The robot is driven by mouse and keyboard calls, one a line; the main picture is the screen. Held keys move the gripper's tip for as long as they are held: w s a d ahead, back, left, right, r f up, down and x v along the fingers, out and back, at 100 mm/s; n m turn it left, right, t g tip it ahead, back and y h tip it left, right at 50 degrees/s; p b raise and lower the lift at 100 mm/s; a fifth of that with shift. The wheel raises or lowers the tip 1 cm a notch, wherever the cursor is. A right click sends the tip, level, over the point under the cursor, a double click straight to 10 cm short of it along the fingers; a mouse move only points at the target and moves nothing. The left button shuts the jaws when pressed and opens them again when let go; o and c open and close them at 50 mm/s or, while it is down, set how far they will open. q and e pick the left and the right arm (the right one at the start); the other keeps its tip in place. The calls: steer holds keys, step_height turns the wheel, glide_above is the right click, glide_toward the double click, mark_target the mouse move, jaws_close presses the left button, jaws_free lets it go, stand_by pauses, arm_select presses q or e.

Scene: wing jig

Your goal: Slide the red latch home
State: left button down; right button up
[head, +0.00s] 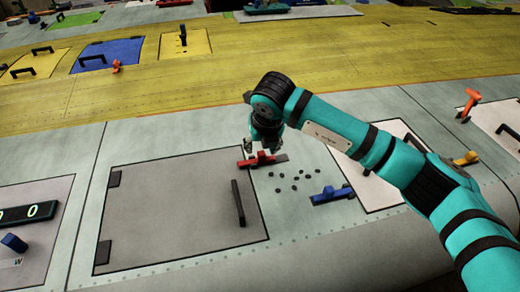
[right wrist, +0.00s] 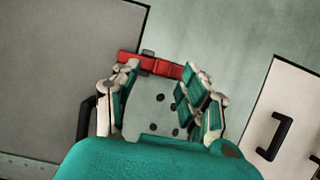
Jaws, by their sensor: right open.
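The red latch (head: 255,161) lies flat on the pale wing skin at the upper right corner of a grey hatch panel (head: 180,205). In the head view its left part overlaps the panel's edge, and a grey base shows at its right end. My right gripper (head: 264,150) is over the latch, pointing down. In the right wrist view the red latch (right wrist: 150,65) lies across, just beyond the fingertips of the open gripper (right wrist: 160,75). I cannot tell whether a finger touches it. My left gripper is not in view.
A black handle (head: 238,203) stands on the panel's right side. Several dark pegs or holes (head: 295,183) dot the skin right of it. A blue latch (head: 332,194) sits by a white panel (head: 375,180). Orange (head: 468,103) and yellow (head: 466,159) latches are farther right.

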steer(key=a+v, duration=0.1)
steer(key=v, duration=0.7)
steer(key=shift+d, duration=0.35)
steer(key=shift+s, duration=0.1)
